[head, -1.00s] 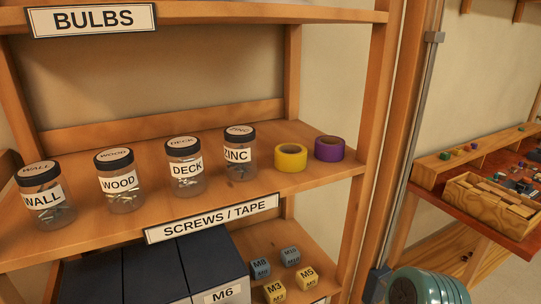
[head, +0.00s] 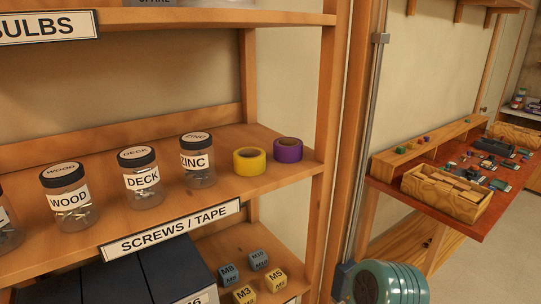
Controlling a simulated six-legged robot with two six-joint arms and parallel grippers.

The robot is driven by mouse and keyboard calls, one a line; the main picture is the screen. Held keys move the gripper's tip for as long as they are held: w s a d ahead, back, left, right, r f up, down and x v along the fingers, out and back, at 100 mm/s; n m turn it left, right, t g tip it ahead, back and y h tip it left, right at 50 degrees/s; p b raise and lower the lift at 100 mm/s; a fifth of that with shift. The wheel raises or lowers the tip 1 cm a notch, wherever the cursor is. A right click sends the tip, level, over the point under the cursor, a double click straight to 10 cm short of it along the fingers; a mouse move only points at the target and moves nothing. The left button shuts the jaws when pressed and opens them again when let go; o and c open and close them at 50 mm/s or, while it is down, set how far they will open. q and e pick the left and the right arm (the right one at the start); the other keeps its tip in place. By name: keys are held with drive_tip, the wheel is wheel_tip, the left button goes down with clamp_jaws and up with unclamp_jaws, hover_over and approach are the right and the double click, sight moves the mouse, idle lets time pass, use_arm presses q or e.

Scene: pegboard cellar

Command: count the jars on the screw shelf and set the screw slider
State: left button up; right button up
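The screw shelf (head: 290,178) carries a white sign (head: 172,229) reading SCREWS / TAPE. Clear jars with dark lids stand upright in a row on it: WOOD (head: 70,199), DECK (head: 142,178) and ZINC (head: 197,162), each with screws inside. Another jar (head: 7,228) is cut off by the left edge, its label mostly out of view. A yellow tape roll (head: 250,161) and a purple tape roll (head: 289,150) lie right of the jars. I can make out no slider. Neither of my grippers is in view.
A BULBS shelf (head: 215,18) is above. Below stand dark boxes (head: 120,283) and several lettered cubes (head: 258,262). A teal ribbed object (head: 390,284) is at bottom right. Beyond the metal post (head: 366,130), a red-brown bench (head: 497,212) holds a wooden tray (head: 444,194).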

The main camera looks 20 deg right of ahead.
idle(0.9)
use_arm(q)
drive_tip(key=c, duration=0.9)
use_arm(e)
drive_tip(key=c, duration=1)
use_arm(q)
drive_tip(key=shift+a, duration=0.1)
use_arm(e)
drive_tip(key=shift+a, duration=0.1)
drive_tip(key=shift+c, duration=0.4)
